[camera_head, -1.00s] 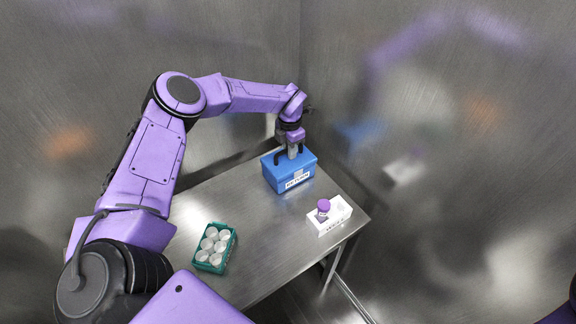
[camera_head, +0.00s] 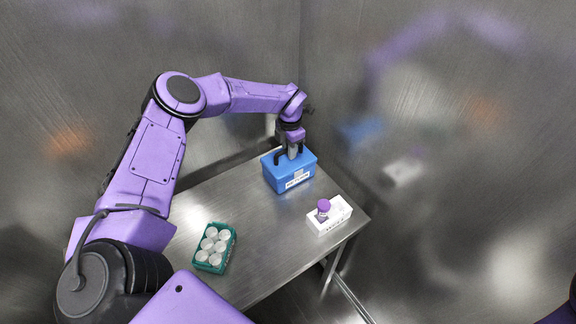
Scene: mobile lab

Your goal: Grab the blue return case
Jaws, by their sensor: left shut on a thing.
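The blue return case (camera_head: 290,176) sits at the far end of the metal table, near the corner of the walls. It has a white label on its front and a dark handle on top. My left gripper (camera_head: 291,154) reaches down from above and is shut on the case at its top, by the handle. The fingertips are small and partly hidden, so the exact grip is hard to see. My right gripper is not in view.
A green rack (camera_head: 215,248) with several white round-topped items stands at the table's near left. A white holder (camera_head: 330,216) with a purple-capped vial (camera_head: 323,207) stands near the right edge. The middle of the metal table (camera_head: 262,228) is clear. Metal walls close in behind.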

